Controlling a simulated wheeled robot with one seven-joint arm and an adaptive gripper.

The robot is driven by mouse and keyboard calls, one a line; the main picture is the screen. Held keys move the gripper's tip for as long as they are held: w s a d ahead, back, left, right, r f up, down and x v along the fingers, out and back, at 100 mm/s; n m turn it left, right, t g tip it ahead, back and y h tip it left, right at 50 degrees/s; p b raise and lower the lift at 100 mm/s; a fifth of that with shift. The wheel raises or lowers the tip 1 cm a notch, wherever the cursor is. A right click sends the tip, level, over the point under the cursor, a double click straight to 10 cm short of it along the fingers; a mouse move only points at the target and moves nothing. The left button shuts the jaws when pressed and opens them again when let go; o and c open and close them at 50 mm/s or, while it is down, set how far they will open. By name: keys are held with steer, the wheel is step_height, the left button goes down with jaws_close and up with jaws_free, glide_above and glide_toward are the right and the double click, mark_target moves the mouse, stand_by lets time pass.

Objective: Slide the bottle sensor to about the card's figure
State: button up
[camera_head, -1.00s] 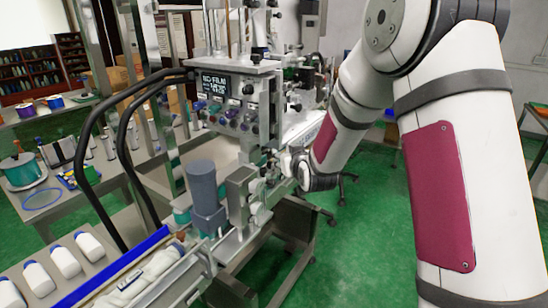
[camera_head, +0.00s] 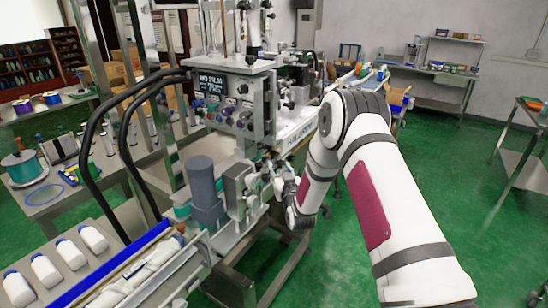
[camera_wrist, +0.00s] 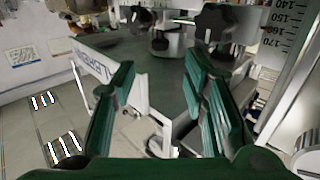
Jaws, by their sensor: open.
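My gripper (camera_wrist: 160,85) is open and empty, its two green fingers spread in the wrist view. A black star knob (camera_wrist: 217,24) stands just beyond the right finger. A ruler scale (camera_wrist: 285,28) with figures from 140 to 170 runs along the upper right, with a small red mark near 160. I cannot tell for sure which part is the bottle sensor. A pale sheet with print (camera_wrist: 22,55) shows at the left, too small to read. In the head view my arm's end is against the machine's side (camera_head: 240,180), and the fingers there are hard to make out.
The machine's control panel (camera_head: 222,85) has a lit display.

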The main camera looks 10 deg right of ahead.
mark_target(274, 155)
steer(key=w, duration=0.9)
steer(key=shift+b, duration=0.35)
jaws_close()
